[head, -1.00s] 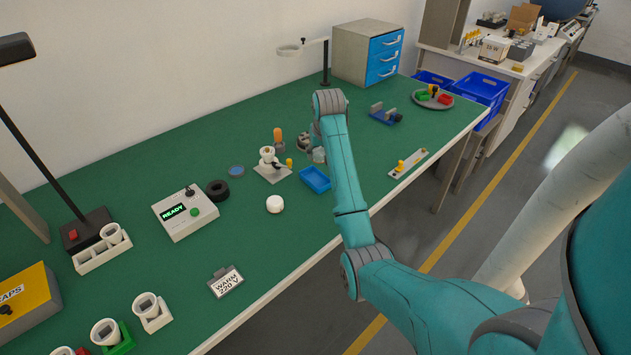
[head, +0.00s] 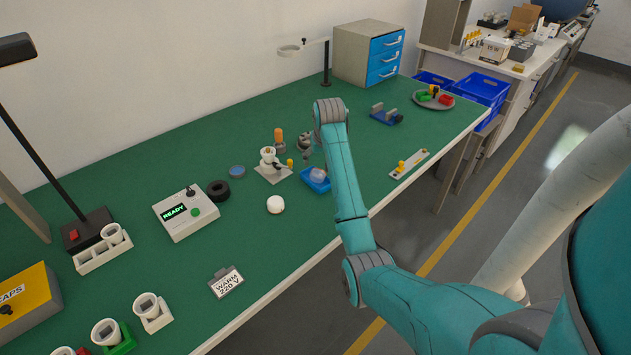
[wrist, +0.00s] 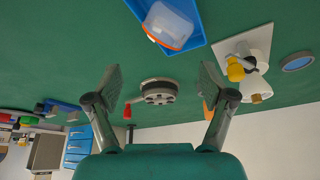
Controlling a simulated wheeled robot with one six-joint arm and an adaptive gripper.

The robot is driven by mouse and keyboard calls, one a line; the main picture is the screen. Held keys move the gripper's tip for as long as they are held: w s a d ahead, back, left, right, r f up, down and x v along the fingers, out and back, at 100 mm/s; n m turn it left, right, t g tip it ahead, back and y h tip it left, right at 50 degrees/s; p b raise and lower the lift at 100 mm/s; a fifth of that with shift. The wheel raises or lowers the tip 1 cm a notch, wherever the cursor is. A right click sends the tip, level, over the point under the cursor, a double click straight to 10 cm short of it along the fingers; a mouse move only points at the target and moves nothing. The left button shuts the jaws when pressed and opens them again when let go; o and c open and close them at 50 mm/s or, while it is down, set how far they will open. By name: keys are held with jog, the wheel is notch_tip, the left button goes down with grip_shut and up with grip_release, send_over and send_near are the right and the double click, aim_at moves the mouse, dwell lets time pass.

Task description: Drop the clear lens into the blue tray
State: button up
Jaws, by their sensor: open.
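The clear lens (head: 317,174) is a pale, see-through dome. It lies in the small blue tray (head: 325,188) near the middle of the bench. In the wrist view the lens (wrist: 170,22), with an orange edge, sits at a tilt inside the tray (wrist: 196,41), close to its near wall. My gripper (wrist: 162,82) is open, with its two fingers spread wide and nothing between them. It is apart from the lens and tray.
A grey round fixture (head: 305,142) stands by the tray and shows beyond my fingers in the wrist view (wrist: 155,91). A white socket stand (head: 269,160) with a yellow knob is left of the tray. A white round cap (head: 275,204) sits nearer. Bench right of my arm is mostly clear.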

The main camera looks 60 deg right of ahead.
jog(key=shift+r, duration=0.1)
jog(key=v, duration=0.7)
jog(key=shift+a+r, duration=0.1)
dwell(0.4)
